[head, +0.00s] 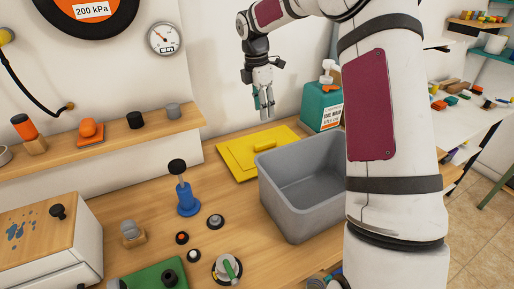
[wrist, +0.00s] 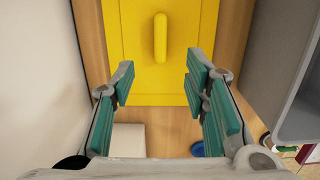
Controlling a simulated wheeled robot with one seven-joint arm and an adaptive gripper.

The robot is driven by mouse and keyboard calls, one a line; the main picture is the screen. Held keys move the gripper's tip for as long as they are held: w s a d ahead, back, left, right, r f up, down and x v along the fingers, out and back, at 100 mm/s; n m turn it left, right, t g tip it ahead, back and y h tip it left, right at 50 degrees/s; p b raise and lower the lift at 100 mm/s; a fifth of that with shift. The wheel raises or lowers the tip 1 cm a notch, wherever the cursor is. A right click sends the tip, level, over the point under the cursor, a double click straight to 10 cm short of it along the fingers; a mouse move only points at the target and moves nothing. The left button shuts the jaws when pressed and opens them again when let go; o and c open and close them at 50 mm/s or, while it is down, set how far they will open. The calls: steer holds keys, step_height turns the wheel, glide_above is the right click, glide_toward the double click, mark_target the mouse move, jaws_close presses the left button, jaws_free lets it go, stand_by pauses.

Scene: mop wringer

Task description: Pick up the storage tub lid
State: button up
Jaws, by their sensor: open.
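The yellow storage tub lid (head: 248,158) lies flat on the wooden bench, left of the grey tub, with a raised bar handle (head: 264,145) on top. In the wrist view the lid (wrist: 130,50) fills the top middle, and its handle (wrist: 160,38) runs up and down the picture, ahead of the fingers. My gripper (head: 264,108) hangs above the lid, pointing down, apart from it. In the wrist view my gripper (wrist: 160,88) is open and empty, with its green-padded fingers spread to either side of the handle's line.
The open grey tub (head: 292,207) stands right beside the lid and also shows in the wrist view (wrist: 285,90). A green bottle (head: 322,106) stands behind it. A blue hand pump (head: 186,195) and several knobs are on the bench in front. A wall shelf (head: 110,140) runs at left.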

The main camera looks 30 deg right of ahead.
mark_target(265, 142)
steer(key=f, duration=0.4)
steer(key=d+f, duration=0.1)
steer(key=f, duration=0.4)
steer(key=f+p, duration=0.1)
steer(key=f, duration=0.3)
steer(key=shift+d+f, duration=0.15)
steer(key=shift+f, duration=0.2)
jaws_close()
